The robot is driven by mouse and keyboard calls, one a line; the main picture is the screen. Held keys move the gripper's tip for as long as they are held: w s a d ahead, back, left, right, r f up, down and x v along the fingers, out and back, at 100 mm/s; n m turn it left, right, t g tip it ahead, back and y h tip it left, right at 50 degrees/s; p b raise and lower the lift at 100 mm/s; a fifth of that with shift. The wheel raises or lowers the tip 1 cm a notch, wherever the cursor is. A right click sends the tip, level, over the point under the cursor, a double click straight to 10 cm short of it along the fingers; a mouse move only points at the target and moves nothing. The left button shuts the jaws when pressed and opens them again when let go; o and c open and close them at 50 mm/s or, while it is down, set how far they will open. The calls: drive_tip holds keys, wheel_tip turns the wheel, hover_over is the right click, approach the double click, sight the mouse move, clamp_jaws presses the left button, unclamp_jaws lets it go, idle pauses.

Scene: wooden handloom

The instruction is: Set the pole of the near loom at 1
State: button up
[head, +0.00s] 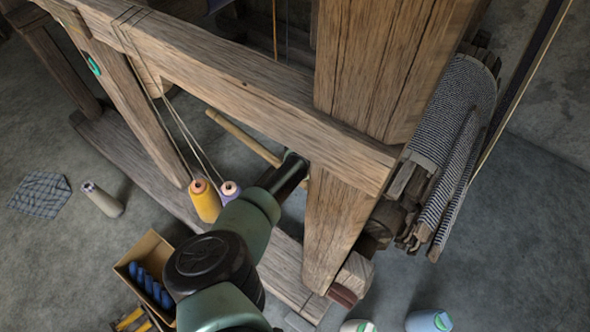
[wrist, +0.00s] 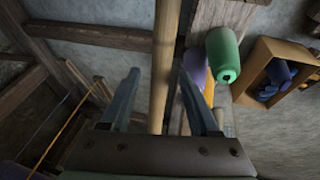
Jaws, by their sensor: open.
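The near loom's pole (head: 243,139) is a pale round wooden rod low inside the frame. Its right end is lost behind the loom's beam and my arm in the head view. In the wrist view the pole (wrist: 166,45) runs up the picture and lies in line with the gap between the fingers of my gripper (wrist: 157,75). My gripper is open and is not closed on the pole; I cannot tell how deep the pole sits between the fingers. The near loom (head: 230,85) is a heavy brown timber frame. No number mark for 1 is readable.
A yellow cone (head: 205,202) and a purple cone (head: 229,190) of yarn hang or stand beside my arm. A box (head: 127,268) with blue spools is at the lower left. A thick post (head: 335,228) stands close right of my arm. A green spool (wrist: 222,52) is right of the fingers.

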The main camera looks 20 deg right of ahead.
drive_tip(key=shift+p+v, duration=1.05)
drive_tip(key=shift+v, duration=1.25)
